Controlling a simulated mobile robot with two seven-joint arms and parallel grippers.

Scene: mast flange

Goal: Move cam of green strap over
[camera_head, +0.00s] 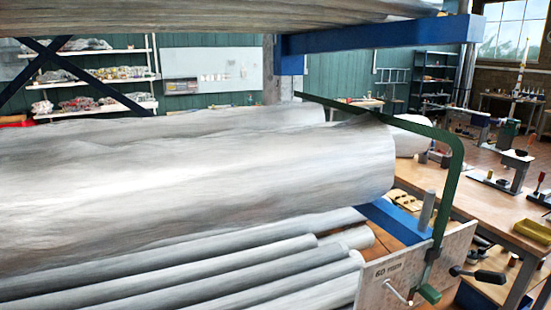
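A dark green strap (440,136) runs from the back, over the end of a large grey mast (200,175), and bends down at the right. Its hanging part passes in front of a pale board (415,268). It ends in a green tip (428,293) near the board's face. A dark lever (480,273) with a rounded end juts right from beside the strap's lower part. I cannot tell for sure whether this lever is the cam. A thin light handle (396,292) sticks out from the board to its left. Neither of my grippers is in view.
Several thinner grey poles (200,275) lie below the large mast. A blue rack arm (385,37) holds another grey mast (200,15) above. A grey post (427,210) stands on the lower blue beam (396,220). A wooden bench (480,205) stands behind at right.

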